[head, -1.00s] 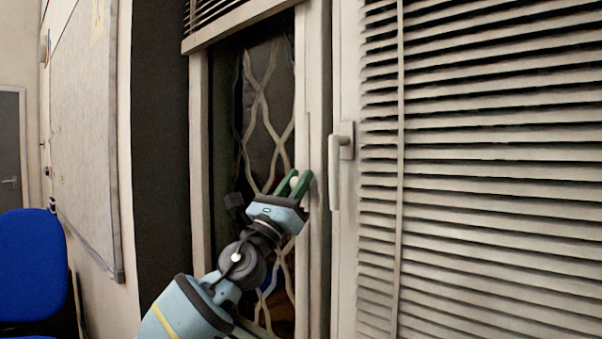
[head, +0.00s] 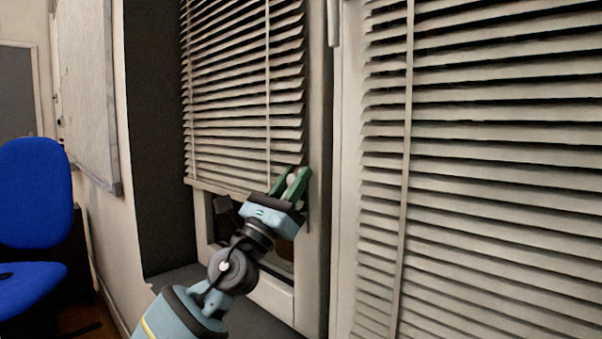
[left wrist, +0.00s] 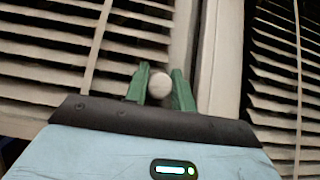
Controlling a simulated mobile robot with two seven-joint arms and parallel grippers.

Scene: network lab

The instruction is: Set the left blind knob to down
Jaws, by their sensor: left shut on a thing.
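The left blind knob (head: 292,179) is a small white ball at the right edge of the left blind (head: 230,85). It also shows in the left wrist view (left wrist: 159,86), between the green fingers. My left gripper (head: 290,181) is shut on the knob, with a finger on each side of it. The left blind hangs down over most of the left window. Its bottom rail (head: 228,189) lies at about the gripper's height, with a strip of dark glass below it. My right gripper is not in view.
A right-hand blind (head: 490,160) with its slats lowered covers the window on the right. A window handle (head: 334,20) sits on the frame above my gripper. A dark sill (head: 180,277) runs below the window. A blue chair (head: 38,195) stands at the left.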

